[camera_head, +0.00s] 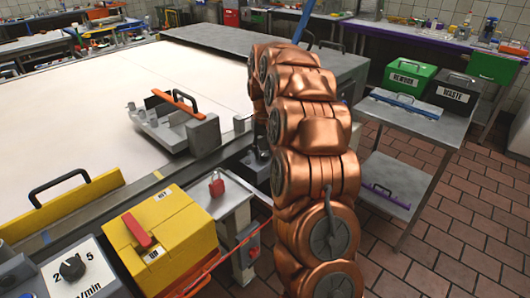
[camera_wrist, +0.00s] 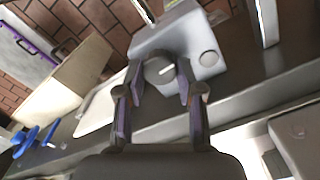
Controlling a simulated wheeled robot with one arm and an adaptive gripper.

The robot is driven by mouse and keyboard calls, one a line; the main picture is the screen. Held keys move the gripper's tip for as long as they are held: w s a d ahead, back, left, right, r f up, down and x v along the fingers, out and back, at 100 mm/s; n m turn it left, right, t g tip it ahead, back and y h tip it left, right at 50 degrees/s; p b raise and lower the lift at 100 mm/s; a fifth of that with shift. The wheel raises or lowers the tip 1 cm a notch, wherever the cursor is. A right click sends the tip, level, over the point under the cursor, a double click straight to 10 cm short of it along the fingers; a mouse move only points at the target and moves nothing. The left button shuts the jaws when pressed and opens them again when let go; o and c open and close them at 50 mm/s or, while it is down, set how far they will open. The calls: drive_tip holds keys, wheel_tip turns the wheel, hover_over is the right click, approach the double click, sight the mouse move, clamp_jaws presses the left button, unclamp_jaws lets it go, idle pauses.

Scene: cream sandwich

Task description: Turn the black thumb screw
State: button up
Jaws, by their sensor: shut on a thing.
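A dark round knob with a white line on its face, which I take for the black thumb screw (camera_wrist: 160,68), sits against a light grey block (camera_wrist: 205,50) in the wrist view. My gripper (camera_wrist: 158,78) has one finger on each side of it and is shut on it. The screw's far side and shaft are hidden. In the head view my copper-coloured arm reaches down to the far table edge, and it mostly hides the gripper and the screw.
A blue winged knob (camera_wrist: 33,140) is at lower left in the wrist view. In the head view a grey fixture with an orange-handled bar (camera_head: 178,103) stands on the white belt (camera_head: 90,105). Tiled floor (camera_head: 470,215) is open at right.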

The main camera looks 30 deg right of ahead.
sight(264, 153)
drive_tip(key=n, duration=0.5)
drive_tip(key=shift+a+n, duration=0.1)
drive_tip(key=shift+n, duration=0.2)
drive_tip(key=n, duration=0.5)
idle(0.4)
drive_tip(key=o, duration=1.2)
drive_tip(key=shift+c, duration=0.2)
wheel_tip(264, 153, up, 12)
